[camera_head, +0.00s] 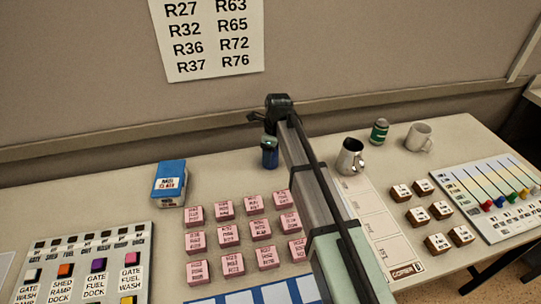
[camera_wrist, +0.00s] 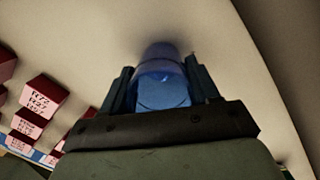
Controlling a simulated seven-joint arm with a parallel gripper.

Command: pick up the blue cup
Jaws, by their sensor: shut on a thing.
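The blue cup (camera_head: 269,154) is upright near the back of the desk, just left of my arm in the head view. In the wrist view the blue cup (camera_wrist: 165,92) lies between the two fingers of my gripper (camera_wrist: 163,82), which is shut on it. In the head view my fingers are hard to make out. I cannot tell whether the cup's base touches the desk.
Several pink labelled blocks (camera_head: 228,236) stand in rows in front of the cup. A blue-topped box (camera_head: 170,183) is to the left. A metal mug (camera_head: 350,157), a green can (camera_head: 379,132) and a pale mug (camera_head: 419,137) stand to the right. The wall (camera_head: 90,100) rises close behind.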

